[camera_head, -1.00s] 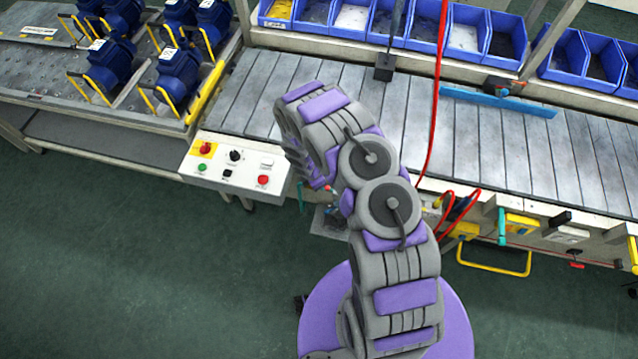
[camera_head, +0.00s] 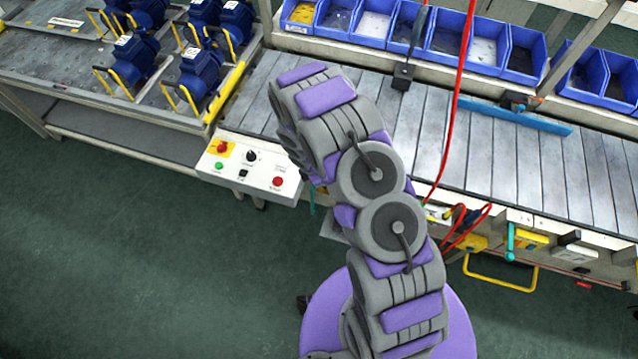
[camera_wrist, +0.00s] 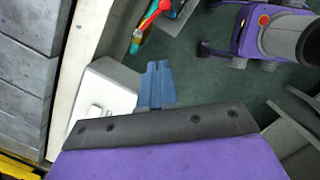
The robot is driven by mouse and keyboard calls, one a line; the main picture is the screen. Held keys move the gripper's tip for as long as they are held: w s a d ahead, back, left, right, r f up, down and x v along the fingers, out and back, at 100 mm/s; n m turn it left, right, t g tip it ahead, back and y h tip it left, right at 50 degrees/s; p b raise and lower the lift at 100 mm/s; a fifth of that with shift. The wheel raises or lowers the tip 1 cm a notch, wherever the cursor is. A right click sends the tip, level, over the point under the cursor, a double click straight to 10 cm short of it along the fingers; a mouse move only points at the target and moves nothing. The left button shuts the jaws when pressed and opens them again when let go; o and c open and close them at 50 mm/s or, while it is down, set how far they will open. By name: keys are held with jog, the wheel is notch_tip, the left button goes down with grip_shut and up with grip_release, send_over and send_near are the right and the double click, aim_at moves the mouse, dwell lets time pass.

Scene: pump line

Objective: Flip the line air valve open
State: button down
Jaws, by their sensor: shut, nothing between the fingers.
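In the wrist view, a red lever with a round red knob (camera_wrist: 152,17) stands near the top, beside a teal part; it looks like the line air valve, but its full body is out of frame. My gripper (camera_wrist: 158,68) shows as two blue fingers pressed together beyond a dark bar, with nothing between them. The fingertips point toward the lever and are apart from it. In the head view my own arm hides the gripper and the valve lever.
A white control box (camera_head: 249,168) with buttons sits left of my arm; a pale box (camera_wrist: 107,88) lies close left of my fingers. The slatted conveyor (camera_head: 500,150) runs behind. Red hoses (camera_head: 468,228) and a yellow loop handle (camera_head: 500,272) are at right. Green floor is clear at left.

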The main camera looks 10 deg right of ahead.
jog(key=s+d+r+m+b, duration=0.2)
jog(key=s+d+r+m, duration=0.15)
jog(key=r, duration=0.45)
jog(key=s+d+r+m+g+b, duration=0.1)
jog(key=s+d+r+m+b, duration=0.2)
jog(key=r, duration=0.5)
jog(key=s+d+r+m+b, duration=0.1)
jog(key=s+r+m, duration=0.2)
jog(key=r+m, duration=0.3)
jog(key=s+a+r+m+y+b, duration=0.1)
jog(key=s+r+m, duration=0.3)
jog(key=s, duration=0.8)
jog(key=s+a+r+m+g+y+b, duration=0.1)
jog(key=s+r+m+b, duration=0.3)
jog(key=s, duration=0.8)
jog(key=shift+s+a+r, duration=0.15)
jog(key=shift+a+r, duration=0.15)
jog(key=shift+a, duration=0.2)
